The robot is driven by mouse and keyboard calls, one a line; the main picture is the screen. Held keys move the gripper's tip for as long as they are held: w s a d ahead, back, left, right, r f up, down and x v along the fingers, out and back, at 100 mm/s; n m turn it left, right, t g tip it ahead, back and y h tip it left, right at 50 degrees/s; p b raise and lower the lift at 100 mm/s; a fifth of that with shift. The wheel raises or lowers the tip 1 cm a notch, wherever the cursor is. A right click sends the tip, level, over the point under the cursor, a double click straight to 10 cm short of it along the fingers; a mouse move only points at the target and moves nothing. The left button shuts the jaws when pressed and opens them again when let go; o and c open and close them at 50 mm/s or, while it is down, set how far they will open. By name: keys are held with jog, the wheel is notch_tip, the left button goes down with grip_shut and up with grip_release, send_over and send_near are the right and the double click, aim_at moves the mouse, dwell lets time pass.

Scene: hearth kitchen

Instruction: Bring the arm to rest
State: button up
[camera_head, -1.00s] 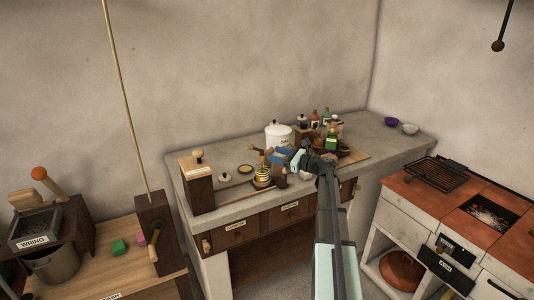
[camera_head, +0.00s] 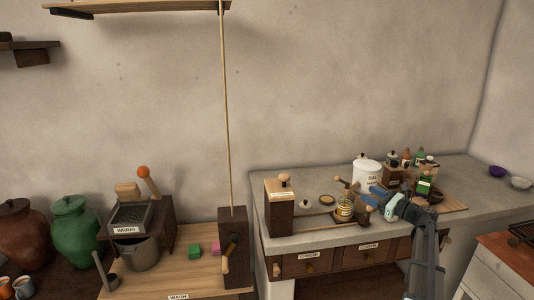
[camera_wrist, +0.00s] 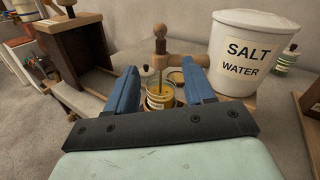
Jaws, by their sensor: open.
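My gripper (camera_head: 376,196) hangs over the stone counter at the right in the head view, with my arm reaching in from the bottom right. In the wrist view my gripper (camera_wrist: 163,88) has its two blue fingers apart. A glass jar (camera_wrist: 160,95) with yellow contents and a wooden-handled tool above it shows between the fingers, farther off. I cannot tell whether the fingers touch the jar. The jar also shows in the head view (camera_head: 344,209), just left of my gripper.
A white salt water crock (camera_wrist: 252,55) stands right of the fingers. A dark wooden box (camera_head: 280,207) stands at the counter's left end. Several bottles (camera_head: 407,158) stand behind my gripper.

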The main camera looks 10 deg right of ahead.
jog(key=s+a+f+n+g+h, duration=0.1)
jog(key=s+a+f+n+g, duration=0.15)
jog(key=s+a+f, duration=0.5)
jog(key=s+a+f+n+g+h, duration=0.1)
jog(key=s+a+f+n+g, duration=0.15)
jog(key=a+f, duration=0.9)
jog(key=s+a+f+n+g+h, duration=0.1)
jog(key=s+a+f+g, duration=0.3)
jog(key=f, duration=1)
jog(key=s+a+f+n+g, duration=0.4)
jog(key=s+a+f+n, duration=0.3)
jog(key=s+a+f, duration=0.35)
jog(key=s+a+f+n+g+h, duration=0.1)
jog(key=s+f+n+g+h, duration=0.1)
jog(key=s, duration=0.8)
jog(key=s+a+f+n+g+h, duration=0.1)
jog(key=s+f+n+g, duration=0.3)
jog(key=s, duration=0.6)
jog(key=s+a+f+n+g+h, duration=0.1)
jog(key=s+f+n+g+h, duration=0.2)
jog(key=s+f+n, duration=0.3)
jog(key=s+n, duration=0.2)
jog(key=s, duration=0.2)
jog(key=shift+h, duration=0.3)
jog(key=shift+f, duration=0.1)
